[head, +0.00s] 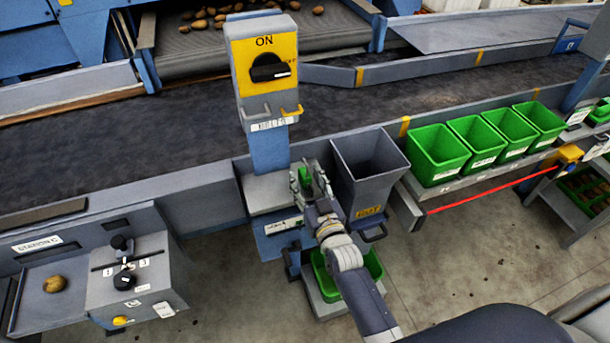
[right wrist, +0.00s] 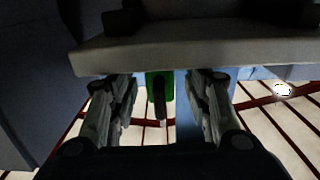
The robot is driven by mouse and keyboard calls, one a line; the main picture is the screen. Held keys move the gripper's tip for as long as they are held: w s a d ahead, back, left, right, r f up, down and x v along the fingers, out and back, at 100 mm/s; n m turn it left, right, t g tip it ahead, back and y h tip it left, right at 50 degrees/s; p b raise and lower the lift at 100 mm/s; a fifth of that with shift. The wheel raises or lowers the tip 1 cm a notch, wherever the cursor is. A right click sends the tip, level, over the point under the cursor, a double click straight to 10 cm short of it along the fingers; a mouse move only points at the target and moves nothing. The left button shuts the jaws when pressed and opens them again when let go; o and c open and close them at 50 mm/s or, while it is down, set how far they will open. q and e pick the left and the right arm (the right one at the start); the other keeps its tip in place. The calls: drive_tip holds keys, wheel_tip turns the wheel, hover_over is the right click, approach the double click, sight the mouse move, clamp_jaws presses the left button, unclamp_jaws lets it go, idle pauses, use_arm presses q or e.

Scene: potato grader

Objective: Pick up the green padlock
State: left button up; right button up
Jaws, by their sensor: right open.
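The green padlock (head: 305,175) is at the shelf edge at the foot of the blue switch post. My right gripper (head: 311,178) is open there, with its fingers around the padlock in the head view. In the right wrist view the padlock (right wrist: 152,86) shows between the two open fingers (right wrist: 163,106), below a grey ledge, with a dark part in front of its green body. I see a gap to each finger. Part of the padlock is hidden by the gripper in the head view. My left gripper is not in view.
The grey switch box (head: 264,60) with a yellow ON plate stands above. A grey bin (head: 368,165) stands close to the right of my right gripper. A green crate (head: 325,275) is below my arm. Several green bins stand farther right. A control box (head: 135,275) is at left.

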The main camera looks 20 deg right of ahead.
drive_tip(key=shift+s, duration=0.1)
clamp_jaws()
drive_tip(key=shift+r, duration=0.1)
drive_tip(key=shift+r, duration=0.15)
